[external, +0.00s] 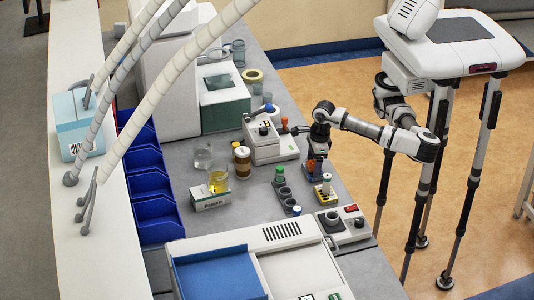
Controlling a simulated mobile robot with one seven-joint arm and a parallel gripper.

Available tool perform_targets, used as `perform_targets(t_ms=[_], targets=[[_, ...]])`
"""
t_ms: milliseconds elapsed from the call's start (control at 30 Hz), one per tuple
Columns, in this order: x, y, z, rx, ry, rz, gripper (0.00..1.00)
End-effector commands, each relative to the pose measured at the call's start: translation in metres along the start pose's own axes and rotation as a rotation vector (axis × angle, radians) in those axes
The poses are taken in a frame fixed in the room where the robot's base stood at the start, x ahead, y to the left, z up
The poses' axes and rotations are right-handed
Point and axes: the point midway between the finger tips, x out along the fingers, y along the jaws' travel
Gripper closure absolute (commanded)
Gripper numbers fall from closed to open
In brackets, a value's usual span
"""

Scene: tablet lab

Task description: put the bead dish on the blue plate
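The only flat blue surface I make out is the blue panel (218,277) set in the white machine at the front of the bench; I cannot tell if it is the blue plate. I cannot pick out the bead dish for certain. My gripper (314,178) points down over the right part of the bench, beside the white instrument. An orange thing (311,168) shows at its fingers, too small to tell whether it is held. The finger gap is not clear.
A small white device with a dark cup (331,218) is in front.

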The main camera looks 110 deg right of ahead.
Motion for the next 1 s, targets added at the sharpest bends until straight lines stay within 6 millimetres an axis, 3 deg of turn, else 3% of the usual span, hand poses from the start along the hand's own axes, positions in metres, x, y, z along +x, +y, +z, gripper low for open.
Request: perform_targets(t_ms=[400, 800, 1000], targets=[[-0.007, 0.000, 0.001, -0.001, -0.001, 0.001, 0.26], [-0.090, 0.000, 0.001, -0.002, -0.002, 0.002, 0.26], [-0.116, 0.000, 0.001, 0.000, -0.001, 0.001, 0.26]])
